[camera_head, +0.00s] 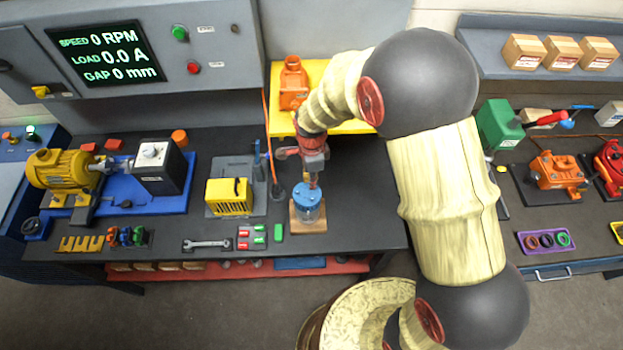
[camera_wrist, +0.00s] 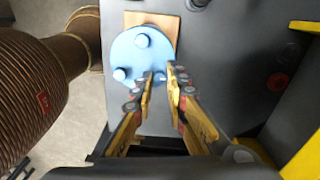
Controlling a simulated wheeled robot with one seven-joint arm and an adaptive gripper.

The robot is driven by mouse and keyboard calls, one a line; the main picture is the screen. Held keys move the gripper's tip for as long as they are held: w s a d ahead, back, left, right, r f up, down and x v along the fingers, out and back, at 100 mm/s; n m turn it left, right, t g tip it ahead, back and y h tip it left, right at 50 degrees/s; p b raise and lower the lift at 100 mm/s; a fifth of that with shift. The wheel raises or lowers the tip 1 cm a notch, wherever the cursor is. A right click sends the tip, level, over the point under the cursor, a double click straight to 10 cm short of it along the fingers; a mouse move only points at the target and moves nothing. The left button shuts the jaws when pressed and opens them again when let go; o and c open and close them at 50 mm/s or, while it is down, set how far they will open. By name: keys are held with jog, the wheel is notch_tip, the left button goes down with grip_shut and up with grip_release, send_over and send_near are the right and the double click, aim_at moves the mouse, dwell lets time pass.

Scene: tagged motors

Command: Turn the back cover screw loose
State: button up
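A round blue cover (camera_head: 308,197) tops a see-through body on a wooden block (camera_head: 297,226) near the middle of the bench. In the wrist view, the cover (camera_wrist: 135,60) bears raised round blue screw heads, one at the top (camera_wrist: 142,41) and one at the left (camera_wrist: 119,74). Another screw head (camera_wrist: 160,77) shows between my fingertips, partly hidden by the left finger. My gripper (camera_head: 314,184) points down over the cover; in the wrist view its fingers (camera_wrist: 161,72) stand a narrow gap apart. Whether they touch that screw is not clear.
A yellow fan-like unit (camera_head: 228,196) stands left of the cover. A wrench (camera_head: 207,244) and small red and green pieces (camera_head: 252,236) lie at the front. An orange part (camera_head: 293,84) sits on a yellow shelf behind. The bench right of the cover is clear.

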grip_shut()
